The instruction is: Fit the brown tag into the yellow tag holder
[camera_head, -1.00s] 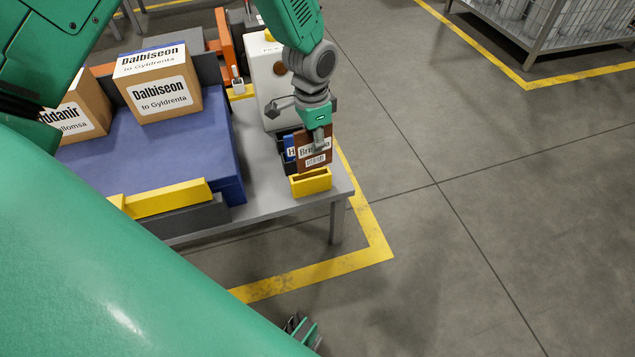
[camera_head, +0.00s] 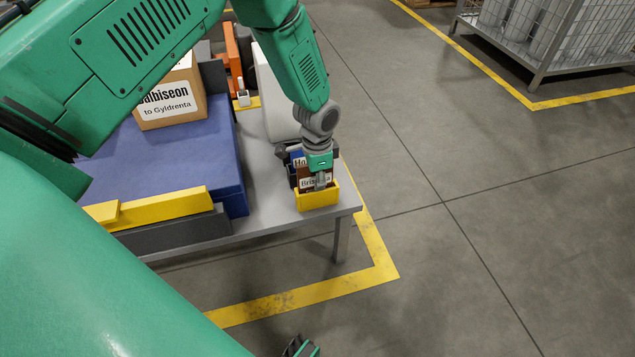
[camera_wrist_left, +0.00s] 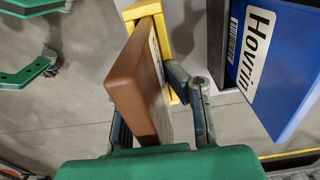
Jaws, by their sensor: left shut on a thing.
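The brown tag (camera_head: 305,172) with a white label is upright in my left gripper (camera_head: 320,183), whose fingers are shut on it. The yellow tag holder (camera_head: 318,200) stands at the table's front right corner. The tag's lower part is hidden behind the holder's front wall and appears to be inside the opening. In the left wrist view the brown tag (camera_wrist_left: 135,85) is between the fingers, its far end within the yellow holder frame (camera_wrist_left: 145,9). How deep it sits is hidden. Only part of my right gripper (camera_head: 300,348) shows at the bottom edge.
A blue tag marked Hovrin (camera_wrist_left: 275,65) stands in a dark holder (camera_wrist_left: 217,45) close beside the yellow one. A blue platform (camera_head: 185,165) bearing a labelled carton (camera_head: 170,100) is to the left. Open floor lies right of the table (camera_head: 265,195).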

